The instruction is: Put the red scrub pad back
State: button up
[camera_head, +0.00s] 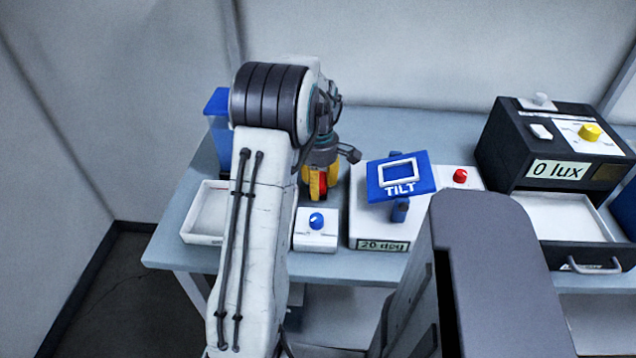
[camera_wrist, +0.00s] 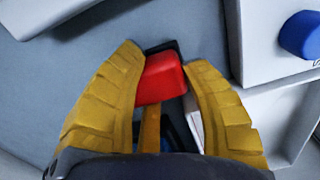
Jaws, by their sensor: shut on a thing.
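The red scrub pad (camera_wrist: 162,80) is between the yellow fingers of my gripper (camera_wrist: 164,72) in the wrist view, with a dark part along its far edge. A sliver of the red pad (camera_head: 323,182) also shows between the fingers in the head view. My gripper (camera_head: 318,186) is shut on the pad and points down over the table, behind the small white box with a blue knob. I cannot tell whether the pad touches the table. A shallow white tray (camera_head: 201,238) lies at the table's left end, partly hidden by my arm.
A blue bin (camera_head: 217,132) stands behind the tray. The white knob box (camera_head: 315,243) and the TILT unit (camera_head: 375,228) with its blue plate (camera_head: 400,168) stand close to my gripper. A black 0 lux box (camera_head: 500,150) with an open drawer (camera_head: 565,222) stands at right. The table's back middle is clear.

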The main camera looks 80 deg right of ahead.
jog(key=shift+f, duration=0.1)
jog(key=o, duration=1.2)
jog(key=shift+c, duration=0.2)
notch_tip(320, 180, up, 12)
jog(key=p, duration=0.1)
dwell(0.5)
